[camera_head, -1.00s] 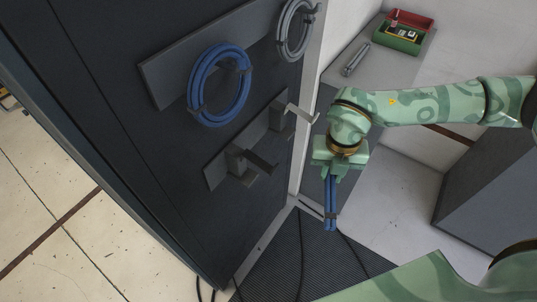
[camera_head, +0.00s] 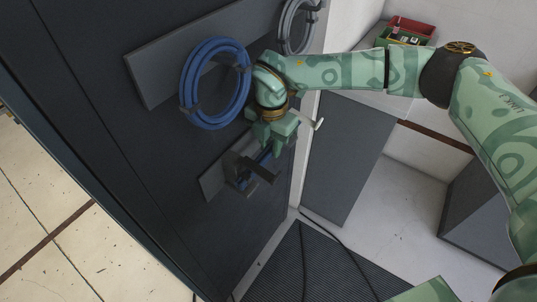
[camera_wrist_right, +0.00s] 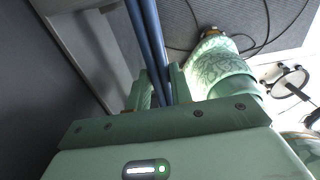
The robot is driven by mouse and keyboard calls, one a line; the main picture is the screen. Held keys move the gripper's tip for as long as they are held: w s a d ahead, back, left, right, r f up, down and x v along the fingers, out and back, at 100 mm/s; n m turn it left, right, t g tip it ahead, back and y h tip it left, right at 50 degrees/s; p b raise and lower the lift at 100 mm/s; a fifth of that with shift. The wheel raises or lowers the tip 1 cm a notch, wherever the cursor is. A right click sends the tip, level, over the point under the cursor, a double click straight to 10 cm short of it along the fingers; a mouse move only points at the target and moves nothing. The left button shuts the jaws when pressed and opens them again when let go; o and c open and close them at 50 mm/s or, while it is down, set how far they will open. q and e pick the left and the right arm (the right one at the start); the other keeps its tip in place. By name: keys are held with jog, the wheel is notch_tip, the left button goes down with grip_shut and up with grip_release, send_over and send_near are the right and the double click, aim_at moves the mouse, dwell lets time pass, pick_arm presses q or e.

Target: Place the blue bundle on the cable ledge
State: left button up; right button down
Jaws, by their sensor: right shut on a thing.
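My right gripper (camera_head: 266,146) is shut on the blue bundle (camera_head: 264,157), close in front of the dark panel. In the right wrist view the bundle (camera_wrist_right: 149,38) runs as straight blue strands between the fingers (camera_wrist_right: 158,92). The cable ledge (camera_head: 259,170) is a dark bracket with a projecting arm on a grey plate (camera_head: 211,183). The bundle is at the ledge, partly behind its arm and partly hidden by the gripper. I cannot tell whether it touches the ledge. My left gripper is out of view.
A blue cable coil (camera_head: 187,91) hangs on an upper plate (camera_head: 150,78), close to my right wrist. A grey coil (camera_head: 288,40) hangs right of it. A pale hook (camera_head: 318,123) sticks out at the panel's right edge. A red and green box (camera_head: 408,30) stands at the back.

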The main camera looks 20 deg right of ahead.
aim_at(269, 147)
jog(key=shift+w+a, duration=0.15)
notch_tip(269, 147, down, 4)
jog(key=shift+r+b, duration=0.2)
jog(key=shift+b, duration=0.45)
jog(key=shift+r, duration=0.1)
jog(key=c, duration=1.3)
grip_release()
jog(key=shift+o, duration=0.2)
notch_tip(269, 147, up, 12)
jog(key=p, duration=0.3)
